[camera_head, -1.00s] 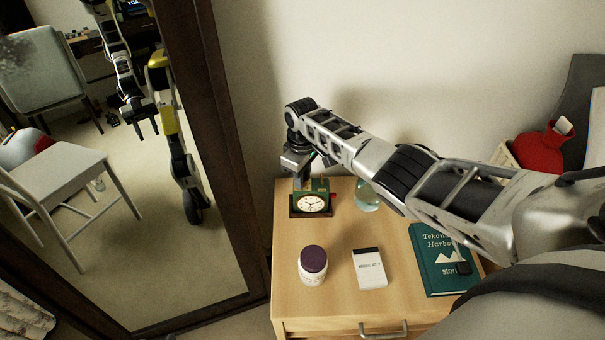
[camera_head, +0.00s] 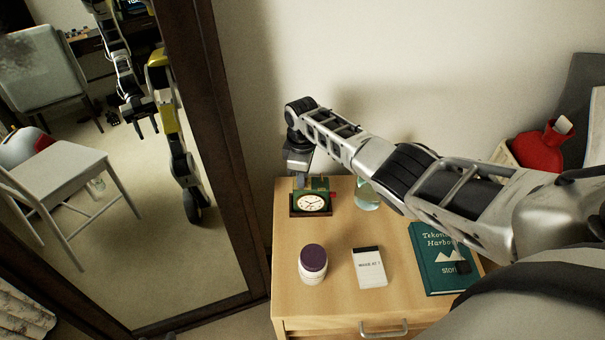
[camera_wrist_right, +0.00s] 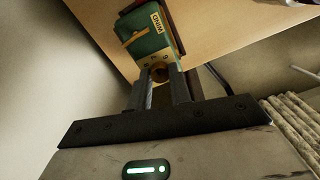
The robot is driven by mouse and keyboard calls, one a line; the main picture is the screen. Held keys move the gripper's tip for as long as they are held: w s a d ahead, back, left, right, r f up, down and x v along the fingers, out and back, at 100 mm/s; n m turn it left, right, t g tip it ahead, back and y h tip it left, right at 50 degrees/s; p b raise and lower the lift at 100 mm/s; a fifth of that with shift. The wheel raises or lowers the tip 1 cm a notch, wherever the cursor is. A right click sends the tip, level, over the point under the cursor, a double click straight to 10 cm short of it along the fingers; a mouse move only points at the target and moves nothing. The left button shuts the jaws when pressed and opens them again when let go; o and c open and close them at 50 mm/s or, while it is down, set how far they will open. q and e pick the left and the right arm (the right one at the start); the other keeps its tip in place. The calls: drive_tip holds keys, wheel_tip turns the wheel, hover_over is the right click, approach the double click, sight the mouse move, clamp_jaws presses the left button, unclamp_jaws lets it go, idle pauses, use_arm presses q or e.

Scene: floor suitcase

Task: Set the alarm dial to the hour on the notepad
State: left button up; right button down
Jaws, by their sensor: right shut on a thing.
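The green alarm clock (camera_head: 311,203) stands at the back left of the nightstand, its white face toward the head camera. In the wrist view its green back (camera_wrist_right: 148,38) carries a label reading WIND. My right gripper (camera_wrist_right: 163,84) is shut on this dial; in the head view the gripper (camera_head: 300,165) is behind the clock. The white notepad (camera_head: 370,268) lies in front; it seems to read WAKE AT 7, the digit small. My left gripper is not directly seen.
On the nightstand (camera_head: 335,238) are a purple-lidded jar (camera_head: 312,264), a teal book (camera_head: 444,262) and a glass (camera_head: 367,196) partly under my right arm. A tall mirror (camera_head: 125,200) stands left. The wall is close behind.

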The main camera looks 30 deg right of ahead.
drive_tip(key=shift+w+r, duration=0.1)
drive_tip(key=c, duration=1.3)
unclamp_jaws()
wheel_tip(320, 180, up, 16)
drive_tip(key=shift+f+p, duration=0.1)
drive_tip(key=shift+p, duration=1.15)
